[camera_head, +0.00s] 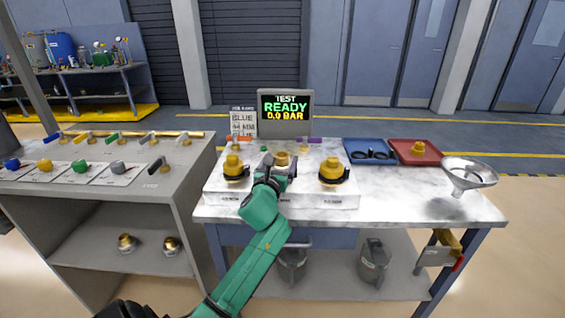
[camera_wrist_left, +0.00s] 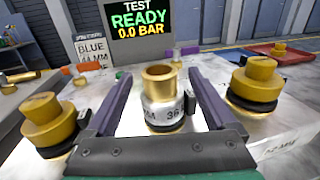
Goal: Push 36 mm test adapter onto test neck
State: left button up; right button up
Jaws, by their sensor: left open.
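The brass adapter (camera_wrist_left: 162,97), with a white band marked 36 and a black ring at its base, stands upright between my fingers in the left wrist view. Its brass top (camera_head: 282,157) shows just beyond my gripper in the head view. My left gripper (camera_head: 277,173) is open, with one purple-grey finger on each side of the adapter; in the left wrist view (camera_wrist_left: 161,88) gaps show on both sides. The test neck cannot be told apart under the adapter, so how far it is seated is unclear. My right gripper is not in view.
Yellow-capped necks stand left (camera_head: 236,168) and right (camera_head: 333,172) on the white block (camera_head: 345,200). Behind is the test screen (camera_head: 285,107), reading READY 0.0 BAR. A blue tray (camera_head: 348,148), a red tray (camera_head: 434,150) and a funnel (camera_head: 468,176) occupy the right of the bench.

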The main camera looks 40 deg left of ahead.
aim_at(284, 153)
pick_arm(q)
jog(key=x, duration=0.4)
jog(key=shift+w+a+f, duration=0.15)
jog(key=shift+w+a, duration=0.05)
jog(key=shift+w, duration=0.2)
jog(key=shift+s, duration=0.1)
grip_shut()
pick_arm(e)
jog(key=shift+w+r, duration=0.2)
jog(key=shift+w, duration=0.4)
